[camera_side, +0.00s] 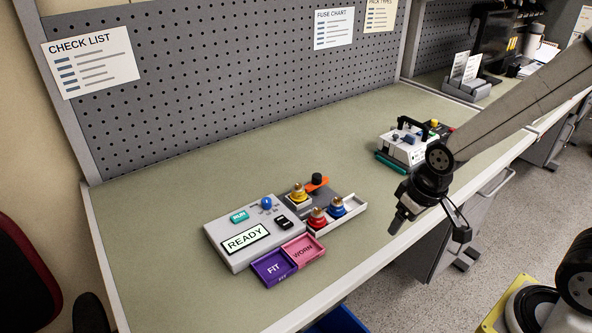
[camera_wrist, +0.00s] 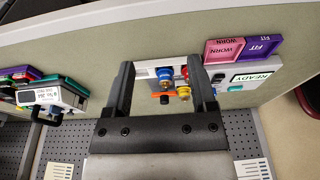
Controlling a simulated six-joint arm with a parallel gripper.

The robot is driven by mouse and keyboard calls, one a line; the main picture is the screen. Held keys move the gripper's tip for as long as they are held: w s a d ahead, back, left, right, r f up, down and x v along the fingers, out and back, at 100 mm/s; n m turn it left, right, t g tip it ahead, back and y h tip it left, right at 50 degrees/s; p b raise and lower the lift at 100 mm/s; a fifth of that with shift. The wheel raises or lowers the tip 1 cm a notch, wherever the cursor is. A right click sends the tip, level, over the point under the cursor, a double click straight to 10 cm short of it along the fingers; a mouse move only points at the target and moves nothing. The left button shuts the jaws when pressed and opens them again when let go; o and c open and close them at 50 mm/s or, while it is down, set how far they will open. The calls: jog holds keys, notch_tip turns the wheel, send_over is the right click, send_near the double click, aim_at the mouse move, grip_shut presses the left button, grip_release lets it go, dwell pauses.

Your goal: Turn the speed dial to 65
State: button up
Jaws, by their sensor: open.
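A grey device (camera_side: 237,239) with a READY display lies on the bench in the side view; the display also shows in the wrist view (camera_wrist: 250,77). On its top are a blue round knob (camera_side: 266,203), a teal RUN button (camera_side: 239,216) and a black switch (camera_side: 283,222). No dial number is readable, and I cannot tell for sure which knob is the speed dial. My gripper (camera_side: 430,229) is open and empty, above the bench's front edge, well right of the device. In the wrist view my gripper (camera_wrist: 161,64) has its fingers apart, with nothing between them.
Purple FIT (camera_side: 273,268) and pink WORN (camera_side: 303,251) bins lie in front. A white device (camera_side: 403,150) stands behind my gripper. Left bench is clear.

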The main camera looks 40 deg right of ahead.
jog(key=w+a+r+m+g, duration=0.1)
jog(key=w+a+m, duration=0.2)
jog(key=w, duration=0.7)
jog(key=w+a+r+m, duration=0.1)
jog(key=w+a+m, duration=0.1)
jog(key=w, duration=0.7)
jog(key=m+g, duration=0.1)
jog(key=m, duration=0.4)
send_over(266, 200)
jog(key=f, duration=0.2)
jog(key=shift+s+d+f, duration=0.35)
jog(key=shift+d, duration=0.05)
jog(key=shift+w+a+f+m+g, duration=0.15)
jog(key=shift+w+a+m+g, duration=0.15)
jog(key=shift+w+a+m, duration=0.15)
jog(key=shift+s+d+f, duration=0.1)
jog(key=shift+f, duration=3.8)
grip_shut()
